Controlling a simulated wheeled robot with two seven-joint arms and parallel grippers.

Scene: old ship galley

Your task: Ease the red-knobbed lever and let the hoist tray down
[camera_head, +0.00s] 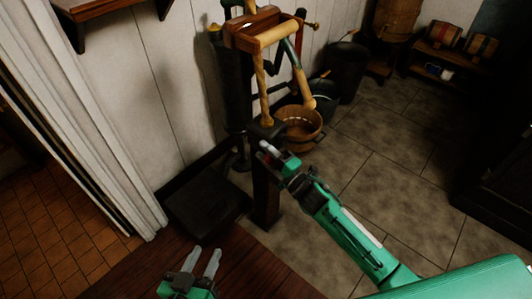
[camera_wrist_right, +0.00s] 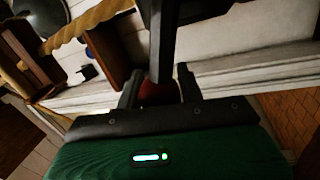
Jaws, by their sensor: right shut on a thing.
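The red knob (camera_wrist_right: 157,93) of the lever sits between my right gripper's two fingers in the right wrist view. The dark lever bar (camera_wrist_right: 162,40) runs up from it. In the head view my right gripper (camera_head: 267,150) is shut on the knob beside a dark post (camera_head: 266,195), and it hides most of the lever. A wooden frame with a roller (camera_head: 275,36) and a hanging rope (camera_head: 262,90) stands above. A dark flat slab (camera_head: 203,207) lies left of the post; I cannot tell whether it is the hoist tray. My left gripper (camera_head: 203,260) is open and empty.
A wooden tub (camera_head: 300,128) and a dark bucket (camera_head: 346,70) stand behind the post. A reddish-brown wooden surface (camera_head: 245,266) is at the front. A shelf with small barrels (camera_head: 455,52) is at the back right. Tiled floor (camera_head: 400,150) lies open right of the post.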

